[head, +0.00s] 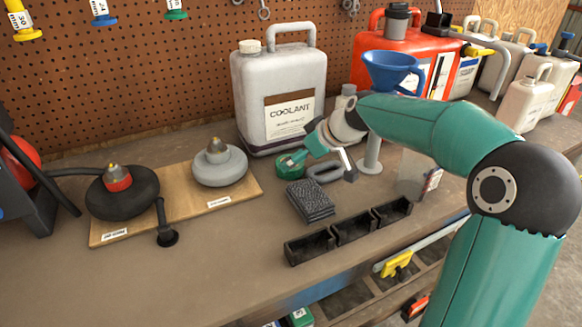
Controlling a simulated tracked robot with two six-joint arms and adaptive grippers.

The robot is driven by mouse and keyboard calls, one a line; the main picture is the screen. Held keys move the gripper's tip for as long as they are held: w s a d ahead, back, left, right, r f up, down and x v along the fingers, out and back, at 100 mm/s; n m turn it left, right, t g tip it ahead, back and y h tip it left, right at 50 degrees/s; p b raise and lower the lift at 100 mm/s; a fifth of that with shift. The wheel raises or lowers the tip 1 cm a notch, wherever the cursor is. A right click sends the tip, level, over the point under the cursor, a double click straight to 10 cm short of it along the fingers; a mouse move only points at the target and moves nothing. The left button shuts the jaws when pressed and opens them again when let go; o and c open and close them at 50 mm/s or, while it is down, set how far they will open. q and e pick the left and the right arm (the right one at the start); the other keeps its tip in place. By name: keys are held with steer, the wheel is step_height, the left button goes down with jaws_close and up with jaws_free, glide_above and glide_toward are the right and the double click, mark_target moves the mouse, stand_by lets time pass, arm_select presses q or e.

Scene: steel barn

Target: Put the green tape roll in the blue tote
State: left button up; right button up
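A round green object that looks like the green tape roll (289,164) is on the bench in front of the coolant jug. My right arm comes in from the right and reaches down over the bench. Its gripper (325,162) is small in view, just right of the green roll and above a grey handle. Its fingers are partly hidden, so I cannot tell whether they are open or shut, or whether they touch the roll. I make out no blue tote. My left gripper is not in view.
The white coolant jug (278,90) stands behind the roll. A black ridged block (310,201) and a row of black bins (345,232) lie in front. A blue funnel (390,70) stands on a grey holder. A wooden board (180,205) lies left. The bench's front left is clear.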

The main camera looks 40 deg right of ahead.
steer(key=x, duration=0.5)
steer(key=shift+s+r, duration=0.1)
steer(key=c, duration=1.4)
steer(key=shift+o, duration=0.2)
steer(key=shift+r, duration=0.1)
